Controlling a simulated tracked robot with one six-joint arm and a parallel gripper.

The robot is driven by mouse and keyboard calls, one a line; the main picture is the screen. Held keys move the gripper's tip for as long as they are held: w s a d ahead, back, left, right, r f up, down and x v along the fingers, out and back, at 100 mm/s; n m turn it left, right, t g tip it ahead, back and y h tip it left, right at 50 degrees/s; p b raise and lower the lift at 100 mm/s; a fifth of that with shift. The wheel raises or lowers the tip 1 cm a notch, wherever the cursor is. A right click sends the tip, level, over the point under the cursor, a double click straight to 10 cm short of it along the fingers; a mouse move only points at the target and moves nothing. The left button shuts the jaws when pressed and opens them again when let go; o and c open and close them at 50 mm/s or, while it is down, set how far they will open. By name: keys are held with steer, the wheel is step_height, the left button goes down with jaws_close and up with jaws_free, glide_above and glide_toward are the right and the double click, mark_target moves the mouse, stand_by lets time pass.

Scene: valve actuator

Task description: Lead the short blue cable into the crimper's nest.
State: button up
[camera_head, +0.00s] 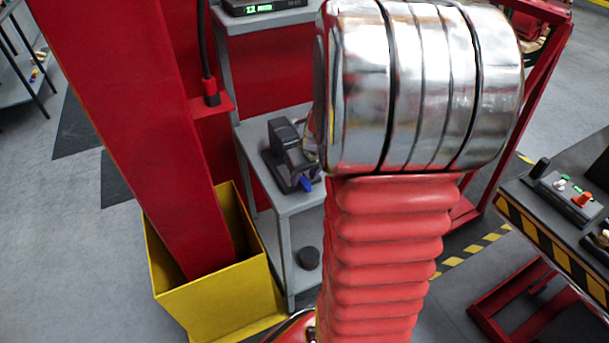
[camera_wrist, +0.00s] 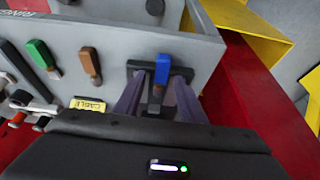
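The short blue cable (camera_wrist: 162,70) stands against a grey panel in the wrist view, in front of a black bracket (camera_wrist: 135,66). Its lower part is brownish. My gripper (camera_wrist: 158,79) has one purple finger on each side of it, apart, with narrow gaps showing. The gripper is open and I see no firm contact. In the head view a dark shape with purplish parts and a blue tip (camera_head: 306,184) shows left of my arm. I cannot tell there where my gripper ends and other equipment begins. I cannot identify the crimper or its nest with certainty.
Green (camera_wrist: 38,52) and brown (camera_wrist: 88,60) pieces sit left of the blue cable, above a yellow label (camera_wrist: 88,104). A red column (camera_head: 120,110) stands in a yellow bin (camera_head: 215,300) beside the grey stand (camera_head: 300,202). A bench with controls (camera_head: 570,205) is at right.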

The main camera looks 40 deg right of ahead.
steer(key=v, duration=1.3)
steer(key=shift+s+r, duration=0.15)
steer(key=shift+c, duration=0.2)
steer(key=shift+a, duration=0.1)
steer(key=shift+c, duration=0.8)
steer(key=shift+a+r, duration=0.1)
steer(key=shift+a, duration=0.25)
steer(key=shift+c, duration=0.8)
steer(key=shift+n+t, duration=0.4)
steer(key=shift+n, duration=0.5)
steer(key=a+r, duration=0.1)
steer(key=a, duration=0.3)
steer(key=a+r, duration=0.1)
steer(key=a, duration=0.4)
steer(key=a+r, duration=0.1)
steer(key=a, duration=0.4)
steer(key=shift+s, duration=0.35)
jaws_close()
steer(key=s+a+n+y, duration=0.1)
steer(key=s+a, duration=0.5)
steer(key=a, duration=0.5)
steer(key=shift+r+t, duration=0.3)
steer(key=shift+r, duration=0.05)
steer(key=shift+a, duration=0.1)
